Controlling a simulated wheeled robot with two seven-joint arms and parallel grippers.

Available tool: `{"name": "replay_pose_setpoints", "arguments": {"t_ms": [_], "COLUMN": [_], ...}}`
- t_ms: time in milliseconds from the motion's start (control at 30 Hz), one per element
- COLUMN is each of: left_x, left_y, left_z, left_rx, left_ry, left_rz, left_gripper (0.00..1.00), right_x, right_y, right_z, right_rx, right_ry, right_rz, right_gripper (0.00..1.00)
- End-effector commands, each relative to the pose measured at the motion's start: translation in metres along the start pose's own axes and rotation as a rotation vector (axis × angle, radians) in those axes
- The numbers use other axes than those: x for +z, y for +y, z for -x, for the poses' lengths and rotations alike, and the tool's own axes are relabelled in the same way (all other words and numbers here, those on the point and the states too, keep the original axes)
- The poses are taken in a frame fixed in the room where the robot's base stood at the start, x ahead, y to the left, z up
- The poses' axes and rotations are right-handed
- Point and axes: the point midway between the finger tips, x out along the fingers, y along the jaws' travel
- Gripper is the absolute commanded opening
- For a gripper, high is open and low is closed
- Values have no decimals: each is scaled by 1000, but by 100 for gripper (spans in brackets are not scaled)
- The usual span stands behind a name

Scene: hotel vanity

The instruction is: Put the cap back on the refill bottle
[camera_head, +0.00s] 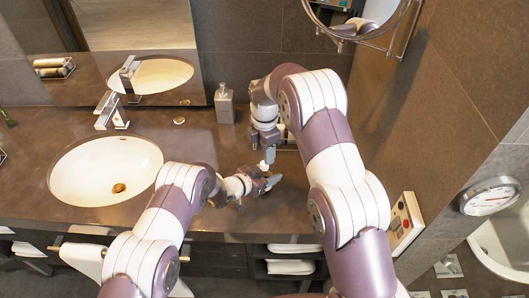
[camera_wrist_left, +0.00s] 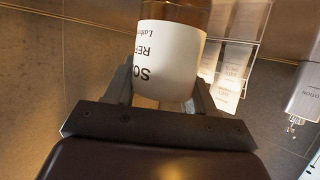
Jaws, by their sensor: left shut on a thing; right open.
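The refill bottle (camera_wrist_left: 168,60), amber with a white printed label, fills the gap between my left gripper's fingers (camera_wrist_left: 165,95) in the left wrist view. Its top is out of that frame. In the head view my left gripper (camera_head: 266,183) is low over the counter, shut on the bottle, which is mostly hidden there. My right gripper (camera_head: 269,157) is open and points down just above the left one. A small white piece (camera_head: 263,166) shows between the two grippers; I cannot tell whether it is the cap or the bottle's top.
A grey pump dispenser (camera_head: 224,104) stands at the back of the counter. The counter between sink and grippers is mostly clear.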

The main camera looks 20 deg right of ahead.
Motion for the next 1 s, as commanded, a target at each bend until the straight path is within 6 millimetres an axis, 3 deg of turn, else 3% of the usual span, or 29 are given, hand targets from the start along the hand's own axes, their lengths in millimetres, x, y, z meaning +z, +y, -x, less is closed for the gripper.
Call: {"name": "replay_pose_setpoints", "arguments": {"t_ms": [100, 300, 567, 733, 1000], "left_x": [0, 0, 0, 0, 0], "left_y": [0, 0, 0, 0, 0], "left_z": [0, 0, 0, 0, 0], "left_rx": [0, 0, 0, 0, 0], "left_ry": [0, 0, 0, 0, 0], "left_rz": [0, 0, 0, 0, 0], "left_gripper": [0, 0, 0, 0, 0], "right_x": [0, 0, 0, 0, 0], "right_y": [1, 0, 0, 0, 0], "right_z": [5, 34, 35, 22, -22], "right_rx": [3, 1, 0, -4, -3], "right_ry": [-1, 0, 0, 1, 1], "right_rz": [29, 270, 286, 285, 284], "right_gripper": [47, 47, 47, 47, 47]}}
